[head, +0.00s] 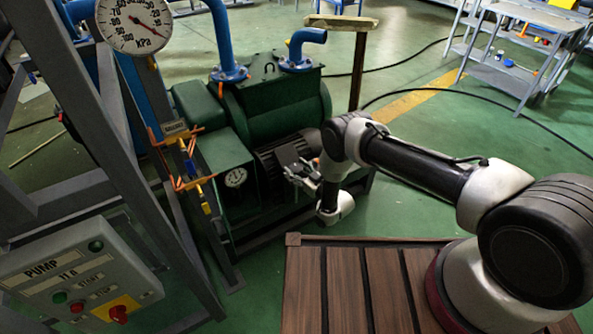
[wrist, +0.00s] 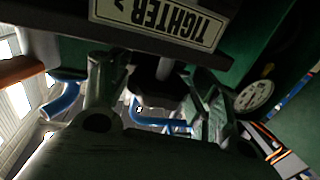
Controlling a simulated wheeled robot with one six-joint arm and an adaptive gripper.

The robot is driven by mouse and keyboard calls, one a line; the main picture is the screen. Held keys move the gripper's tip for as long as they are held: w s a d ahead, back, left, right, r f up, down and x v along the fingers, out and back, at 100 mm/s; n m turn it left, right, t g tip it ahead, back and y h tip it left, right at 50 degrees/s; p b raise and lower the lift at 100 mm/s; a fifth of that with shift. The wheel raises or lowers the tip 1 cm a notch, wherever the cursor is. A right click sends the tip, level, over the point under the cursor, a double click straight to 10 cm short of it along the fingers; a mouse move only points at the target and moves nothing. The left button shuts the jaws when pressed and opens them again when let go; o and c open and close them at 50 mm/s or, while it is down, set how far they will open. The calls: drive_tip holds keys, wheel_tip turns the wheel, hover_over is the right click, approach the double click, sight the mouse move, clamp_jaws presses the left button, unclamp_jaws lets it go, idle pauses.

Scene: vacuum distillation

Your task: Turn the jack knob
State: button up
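In the wrist view, a dark knob (wrist: 158,92) on a short shaft sits below a plate that reads "TIGHTER" (wrist: 155,22), which appears upside down. My gripper (wrist: 158,108) is open, with one finger on the left of the knob and one on the right. I cannot tell whether either finger touches it. In the head view, my gripper (head: 299,172) is low beside the green vacuum pump (head: 275,108), in front of its dark ribbed motor part. The knob cannot be made out there.
A grey frame with a pressure gauge (head: 136,24) and a pump start box (head: 78,280) stands at the left. A brown slatted deck (head: 352,290) lies under my arm. Open green floor (head: 450,130) lies to the right.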

drive_tip(key=c, duration=0.5)
drive_tip(key=shift+o, duration=0.3)
drive_tip(key=shift+s+a+m+t+h, duration=0.1)
drive_tip(key=shift+a+m+t+h, duration=0.15)
drive_tip(key=shift+m+t+h, duration=0.75)
drive_tip(key=shift+d+m+t+h, duration=0.2)
drive_tip(key=shift+m+t+h, duration=0.65)
drive_tip(key=shift+h, duration=0.75)
drive_tip(key=o, duration=1)
drive_tip(key=v, duration=1.2)
drive_tip(key=shift+r, duration=0.15)
